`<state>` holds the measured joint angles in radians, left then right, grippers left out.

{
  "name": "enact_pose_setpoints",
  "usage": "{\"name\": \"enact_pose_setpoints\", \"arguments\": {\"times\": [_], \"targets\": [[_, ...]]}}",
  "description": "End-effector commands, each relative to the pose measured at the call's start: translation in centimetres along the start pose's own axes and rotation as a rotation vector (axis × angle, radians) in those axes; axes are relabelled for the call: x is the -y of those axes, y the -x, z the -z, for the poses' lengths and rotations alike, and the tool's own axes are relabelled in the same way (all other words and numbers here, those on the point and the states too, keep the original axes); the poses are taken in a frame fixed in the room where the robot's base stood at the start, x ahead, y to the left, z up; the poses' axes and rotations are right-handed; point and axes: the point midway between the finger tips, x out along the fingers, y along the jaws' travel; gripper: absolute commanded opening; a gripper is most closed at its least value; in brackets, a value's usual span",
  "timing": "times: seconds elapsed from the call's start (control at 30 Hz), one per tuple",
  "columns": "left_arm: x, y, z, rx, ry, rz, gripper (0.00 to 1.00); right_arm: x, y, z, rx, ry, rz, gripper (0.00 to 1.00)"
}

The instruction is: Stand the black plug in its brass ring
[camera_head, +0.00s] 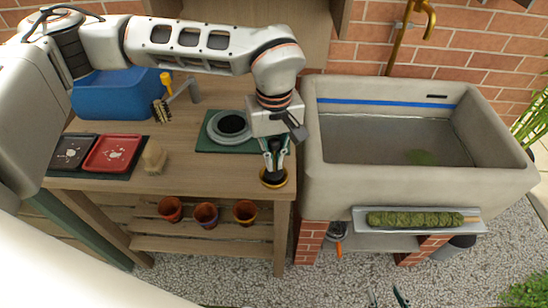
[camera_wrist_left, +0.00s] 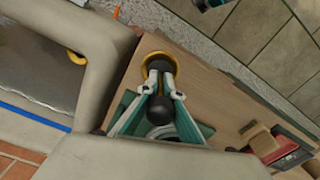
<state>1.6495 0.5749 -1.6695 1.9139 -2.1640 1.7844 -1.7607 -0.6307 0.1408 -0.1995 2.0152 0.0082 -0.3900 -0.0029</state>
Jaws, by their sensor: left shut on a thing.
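The brass ring (camera_head: 286,181) lies at the front right corner of the wooden bench. The black plug (camera_head: 272,181) is at the ring, its dark base within the ring's outline. My left gripper (camera_head: 274,166) points down over it and is shut on the plug. In the left wrist view the ring (camera_wrist_left: 147,58) shows around the dark lower part, and a black rounded knob (camera_wrist_left: 155,110) sits between the fingers. Whether the plug is fully seated is hard to tell. My right gripper (camera_head: 387,297) shows only its two separated fingertips at the bottom edge, open and empty.
A stone sink (camera_head: 312,170) stands close to the right of the ring. A green mat (camera_head: 207,144) with a dark round dish (camera_head: 231,126) lies behind left. Red and black trays (camera_head: 113,152), a brush (camera_head: 161,110) and a blue tub (camera_head: 115,95) are further left. Terracotta pots (camera_head: 206,214) stand below.

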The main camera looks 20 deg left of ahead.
Motion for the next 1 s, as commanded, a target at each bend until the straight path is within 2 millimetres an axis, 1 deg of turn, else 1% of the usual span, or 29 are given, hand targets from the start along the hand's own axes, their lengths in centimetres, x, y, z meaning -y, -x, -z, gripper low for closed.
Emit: {"name": "enact_pose_setpoints", "arguments": {"times": [0.1, 0.13, 0.17, 0.2, 0.57, 0.67, 0.77, 1.0], "targets": [[0.0, -0.3, 0.0, 0.001, 0.0, 0.001, 0.0, 0.2, 0.1, -0.4, 0.006, -0.001, 0.002, 0.4], [0.0, -0.3, 0.0, 0.001, 0.001, 0.001, 0.11, 0.2, 0.2, -0.4, 0.007, -0.001, 0.002, 0.4], [0.0, -0.3, 0.0, 0.0, 0.001, 0.001, 0.19, 0.2, 0.2, -0.5, 0.007, -0.001, 0.003, 0.4], [0.0, -0.3, 0.0, 0.0, 0.0, 0.001, 0.22, 0.2, 0.2, -0.5, 0.008, -0.001, 0.003, 0.4], [0.0, -0.1, 0.0, 0.0, 0.0, 0.0, 0.22, 0.1, 0.1, -0.2, 0.004, -0.001, 0.002, 0.4], [-0.1, 0.8, 0.0, -0.001, 0.0, -0.002, 0.22, 0.0, 0.1, 0.2, -0.002, 0.0, 0.0, 0.4], [-0.1, 2.5, 0.1, -0.004, 0.0, -0.003, 0.22, -0.2, 0.0, 0.7, -0.01, 0.0, -0.002, 0.4], [0.0, 7.5, 0.1, -0.004, 0.0, -0.002, 0.22, -0.2, 0.0, 1.2, -0.015, -0.004, -0.001, 0.4]]}}
